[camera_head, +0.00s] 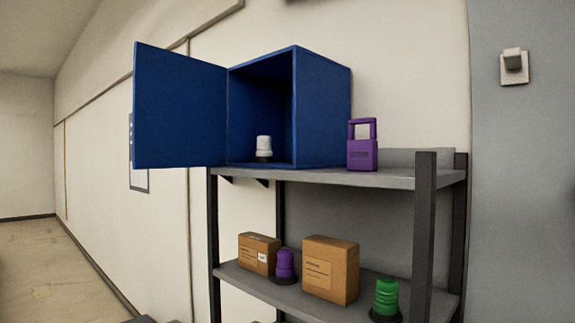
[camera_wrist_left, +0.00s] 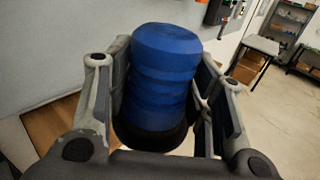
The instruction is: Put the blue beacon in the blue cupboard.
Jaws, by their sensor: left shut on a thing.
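The blue cupboard (camera_head: 323,110) stands on the top shelf in the head view, its door (camera_head: 180,108) swung open to the left. A white beacon (camera_head: 264,146) with a dark base stands inside it. The blue beacon (camera_wrist_left: 162,75) fills the middle of the left wrist view, with ribbed sides and a black base. My left gripper (camera_wrist_left: 160,92) is shut on it, one finger on each side. The left gripper does not show in the head view. My right gripper is in neither view.
A purple padlock-shaped object (camera_head: 362,150) stands right of the cupboard on the shelf unit (camera_head: 400,178). The lower shelf holds two cardboard boxes (camera_head: 330,270), a purple beacon (camera_head: 285,265) and a green beacon (camera_head: 386,298). The left wrist view shows a table (camera_wrist_left: 262,45) and open floor.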

